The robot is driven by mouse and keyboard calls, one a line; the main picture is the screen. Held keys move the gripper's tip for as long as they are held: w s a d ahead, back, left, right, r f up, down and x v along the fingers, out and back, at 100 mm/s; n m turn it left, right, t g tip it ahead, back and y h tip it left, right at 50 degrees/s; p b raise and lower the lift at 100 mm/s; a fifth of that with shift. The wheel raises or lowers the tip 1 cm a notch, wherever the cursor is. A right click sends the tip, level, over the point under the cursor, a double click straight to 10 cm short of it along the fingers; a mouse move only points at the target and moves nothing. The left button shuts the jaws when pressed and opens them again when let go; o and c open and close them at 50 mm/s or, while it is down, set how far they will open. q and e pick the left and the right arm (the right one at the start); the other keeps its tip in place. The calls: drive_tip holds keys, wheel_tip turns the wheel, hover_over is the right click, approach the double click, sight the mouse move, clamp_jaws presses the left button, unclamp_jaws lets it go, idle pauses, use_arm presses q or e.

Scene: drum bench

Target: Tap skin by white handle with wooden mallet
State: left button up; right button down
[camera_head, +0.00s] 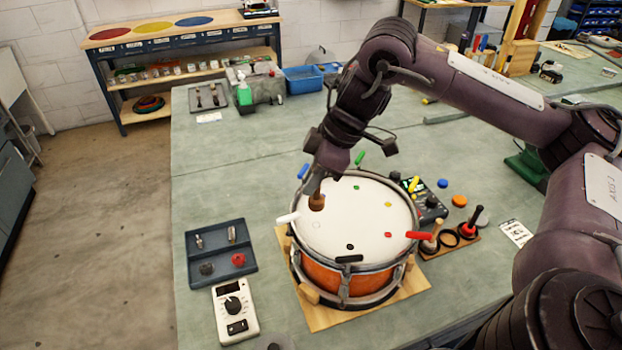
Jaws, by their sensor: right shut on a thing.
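The drum (345,283) has an orange shell and a white skin (345,225). The white handle (287,218) sticks out from the left of its rim. A faint pale ring (316,226) marks the skin near that handle. My right gripper (322,182) is shut on the wooden mallet (317,203), whose brown head is over the upper left part of the skin, behind and right of the white handle. I cannot tell whether the head touches the skin. The gripper hides most of the mallet's shaft. My left gripper is not in view.
Other coloured handles, such as red (418,235) and blue (303,171), ring the drum. The drum stands on a wooden board (318,318). Left are a dark tray (222,268) and a white meter (236,310). Right is a stand with upright tools (468,228). Bench space behind left is clear.

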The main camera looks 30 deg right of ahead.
sight(314, 198)
drive_tip(key=shift+s+f+b, duration=0.1)
drive_tip(key=shift+f+b, duration=0.4)
drive_tip(key=shift+f, duration=0.5)
use_arm(q)
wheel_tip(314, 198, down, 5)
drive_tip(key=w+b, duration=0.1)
drive_tip(key=b, duration=0.3)
use_arm(e)
wheel_tip(314, 198, down, 4)
drive_tip(key=shift+f, duration=0.25)
drive_tip(key=shift+r+p, duration=0.5)
drive_tip(key=shift+p, duration=0.1)
wheel_tip(314, 198, up, 5)
drive_tip(key=p, duration=0.5)
drive_tip(key=shift+r, duration=0.1)
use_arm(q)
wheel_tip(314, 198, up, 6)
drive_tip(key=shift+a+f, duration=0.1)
